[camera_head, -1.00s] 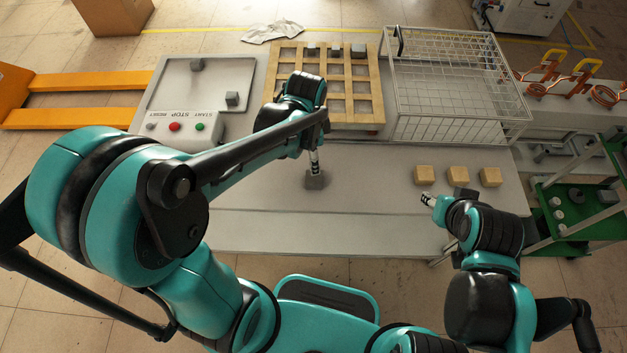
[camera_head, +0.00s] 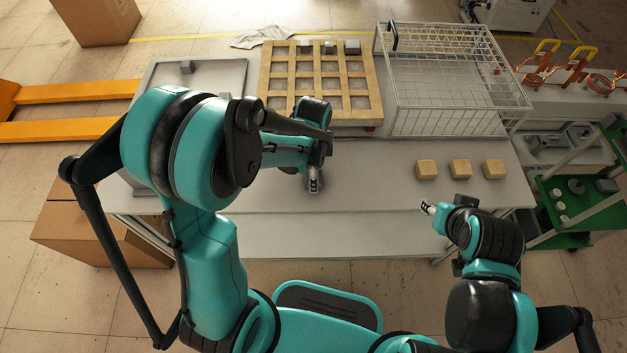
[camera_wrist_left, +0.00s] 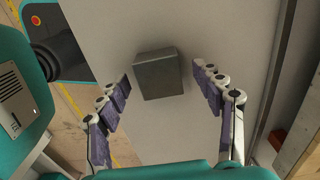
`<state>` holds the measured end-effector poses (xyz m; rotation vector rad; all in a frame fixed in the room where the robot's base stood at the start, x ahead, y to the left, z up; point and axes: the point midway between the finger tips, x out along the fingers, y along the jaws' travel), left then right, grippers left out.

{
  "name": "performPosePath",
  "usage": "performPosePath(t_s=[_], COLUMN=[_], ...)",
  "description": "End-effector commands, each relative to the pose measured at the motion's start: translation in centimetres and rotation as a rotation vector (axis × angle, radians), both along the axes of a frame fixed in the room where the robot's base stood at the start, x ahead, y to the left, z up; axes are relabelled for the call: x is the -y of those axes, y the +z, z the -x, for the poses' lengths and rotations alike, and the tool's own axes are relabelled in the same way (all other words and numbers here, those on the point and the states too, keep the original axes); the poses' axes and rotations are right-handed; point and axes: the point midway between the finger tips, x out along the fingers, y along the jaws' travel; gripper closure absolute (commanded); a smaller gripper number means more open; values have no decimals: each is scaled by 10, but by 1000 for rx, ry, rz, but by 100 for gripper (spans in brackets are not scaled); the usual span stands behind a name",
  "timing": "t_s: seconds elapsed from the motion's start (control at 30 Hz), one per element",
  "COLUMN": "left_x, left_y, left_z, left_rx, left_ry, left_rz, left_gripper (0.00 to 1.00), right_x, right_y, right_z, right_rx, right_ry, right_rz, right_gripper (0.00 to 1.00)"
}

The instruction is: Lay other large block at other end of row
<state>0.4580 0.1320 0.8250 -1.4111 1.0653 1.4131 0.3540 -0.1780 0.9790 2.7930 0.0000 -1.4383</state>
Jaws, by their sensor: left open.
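My left gripper (camera_head: 314,186) is over the grey table, left of its middle, in the head view. In the left wrist view it (camera_wrist_left: 160,88) is open, with a dark grey block (camera_wrist_left: 158,75) ahead between the fingertips. A small gap shows on each side of the block. In the head view my gripper hides this block. Smaller-looking grey blocks (camera_head: 305,48), (camera_head: 329,48) and (camera_head: 352,48) sit in a row at the far edge of the wooden grid tray (camera_head: 319,83). My right gripper (camera_head: 428,207) is at the table's front right; its fingers are too small to read.
Three tan blocks (camera_head: 426,170), (camera_head: 460,169), (camera_head: 494,169) stand in a line on the table's right. A wire basket (camera_head: 450,90) stands behind them.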

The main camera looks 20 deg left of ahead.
Motion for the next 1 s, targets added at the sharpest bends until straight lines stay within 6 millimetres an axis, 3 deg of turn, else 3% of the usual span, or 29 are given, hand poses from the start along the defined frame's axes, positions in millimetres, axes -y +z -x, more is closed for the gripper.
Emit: performPosePath(t_s=[0.13, 0.3, 0.4, 0.77, 1.0], left_x=[0, 0, 0, 0, 0], left_y=[2, 2, 2, 5, 28], left_z=[0, 0, 0, 0, 0], left_rx=[0, 0, 0, 0, 1], left_ry=[0, 0, 0, 1, 0], left_rz=[0, 0, 0, 0, 0], left_gripper=[35, 80, 100, 100, 100], right_x=[0, 0, 0, 0, 0], right_y=[2, 2, 2, 3, 16], right_z=[0, 0, 0, 0, 0], right_rx=[0, 0, 0, 0, 0], right_ry=[0, 0, 0, 0, 0], right_rz=[0, 0, 0, 0, 0], right_gripper=[60, 60, 60, 60, 60])
